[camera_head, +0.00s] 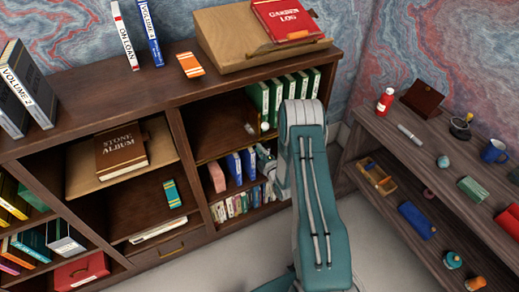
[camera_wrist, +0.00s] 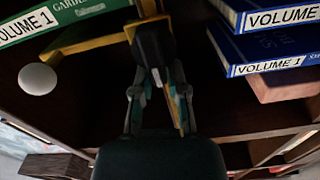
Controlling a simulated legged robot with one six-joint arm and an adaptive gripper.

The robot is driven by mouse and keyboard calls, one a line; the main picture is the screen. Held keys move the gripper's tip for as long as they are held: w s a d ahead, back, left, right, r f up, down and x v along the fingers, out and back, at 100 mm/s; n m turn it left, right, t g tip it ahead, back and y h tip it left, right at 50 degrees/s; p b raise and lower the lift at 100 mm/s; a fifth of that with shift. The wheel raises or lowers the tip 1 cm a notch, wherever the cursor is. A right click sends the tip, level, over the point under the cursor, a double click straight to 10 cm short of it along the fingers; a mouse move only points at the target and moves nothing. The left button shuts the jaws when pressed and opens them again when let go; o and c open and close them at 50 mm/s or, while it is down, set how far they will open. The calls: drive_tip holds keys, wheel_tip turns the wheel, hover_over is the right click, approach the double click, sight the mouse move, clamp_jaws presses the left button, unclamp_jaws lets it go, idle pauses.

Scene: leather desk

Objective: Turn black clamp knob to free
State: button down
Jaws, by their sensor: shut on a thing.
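In the wrist view the black clamp knob (camera_wrist: 153,42) sits at the top middle, against a yellow clamp bar (camera_wrist: 95,42). The bar runs beside a green book (camera_wrist: 55,20) marked Volume 1. My gripper (camera_wrist: 157,72) is shut on the knob, with a teal finger on each side of it. A strip of yellow shows along the right finger. In the head view my arm hides most of my gripper, which reaches into the middle of the bookcase; part of it (camera_head: 268,160) shows left of the arm. Which way the knob is turned cannot be told.
A white round knob (camera_wrist: 38,78) lies left of my gripper. Blue volumes (camera_wrist: 268,45) stand close at the right. The bookcase (camera_head: 150,85) has shelves and uprights around my arm. A side shelf (camera_head: 400,150) with small things stands at the right.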

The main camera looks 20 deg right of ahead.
drive_tip(key=shift+s+f+n, duration=0.15)
drive_tip(key=shift+f+n, duration=0.1)
drive_tip(key=shift+n, duration=0.15)
drive_tip(key=c, duration=0.7)
unclamp_jaws()
drive_tip(key=shift+o, duration=0.2)
drive_tip(key=shift+r, duration=0.15)
